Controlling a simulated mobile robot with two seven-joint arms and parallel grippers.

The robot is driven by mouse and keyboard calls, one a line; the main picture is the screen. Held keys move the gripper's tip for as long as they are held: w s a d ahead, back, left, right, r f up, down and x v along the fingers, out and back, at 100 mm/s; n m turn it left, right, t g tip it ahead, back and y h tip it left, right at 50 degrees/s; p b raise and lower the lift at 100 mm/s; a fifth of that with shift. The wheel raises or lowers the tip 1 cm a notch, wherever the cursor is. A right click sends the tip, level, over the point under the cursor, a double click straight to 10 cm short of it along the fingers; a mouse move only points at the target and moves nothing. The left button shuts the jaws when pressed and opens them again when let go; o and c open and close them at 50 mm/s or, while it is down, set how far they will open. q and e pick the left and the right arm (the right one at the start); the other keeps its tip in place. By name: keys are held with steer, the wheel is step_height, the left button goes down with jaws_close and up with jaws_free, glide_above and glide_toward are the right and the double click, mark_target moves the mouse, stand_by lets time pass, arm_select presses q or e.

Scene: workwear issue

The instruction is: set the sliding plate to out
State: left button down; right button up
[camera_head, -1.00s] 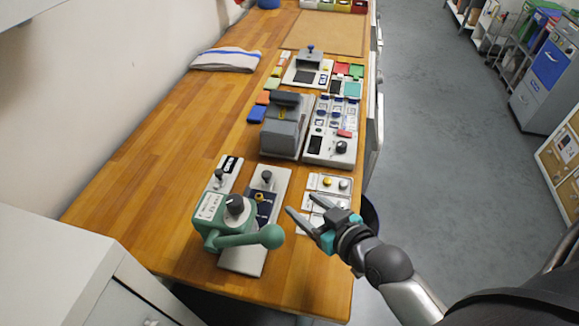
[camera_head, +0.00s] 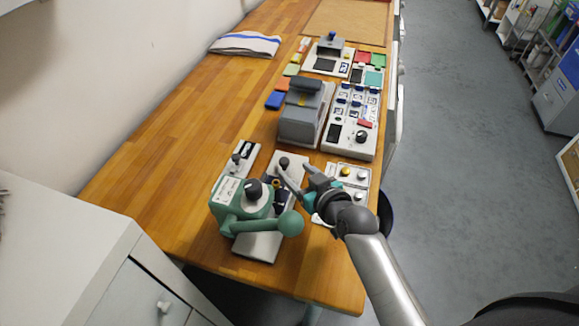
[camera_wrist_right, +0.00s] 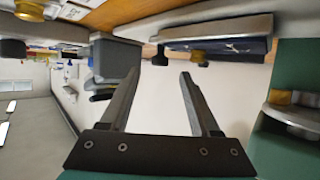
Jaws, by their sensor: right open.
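A pale grey base plate (camera_head: 258,246) lies near the front of the wooden bench, under a green press-like device (camera_head: 226,192) with a ball-ended lever. Behind the device, the light unit carries a black knob (camera_head: 284,162) and a dark blue panel. I cannot tell for certain which part is the sliding plate or where it is set. My right gripper (camera_head: 294,174) is open and empty, its fingertips close to the black knob and blue panel; contact is unclear. In the right wrist view, the blue panel (camera_wrist_right: 232,46) lies beyond the open fingers (camera_wrist_right: 160,76). My left gripper is out of view.
A white panel with knobs (camera_head: 350,174) lies right of the gripper. A grey boxy machine (camera_head: 302,116) and a white control panel (camera_head: 340,142) stand behind. A folded towel (camera_head: 246,43) lies farther back. The bench's left side (camera_head: 165,150) is clear.

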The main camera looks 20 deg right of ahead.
mark_target(287, 164)
steer(key=shift+b+x, duration=0.3)
steer(key=shift+x, duration=2)
jaws_close()
steer(key=shift+d, duration=0.1)
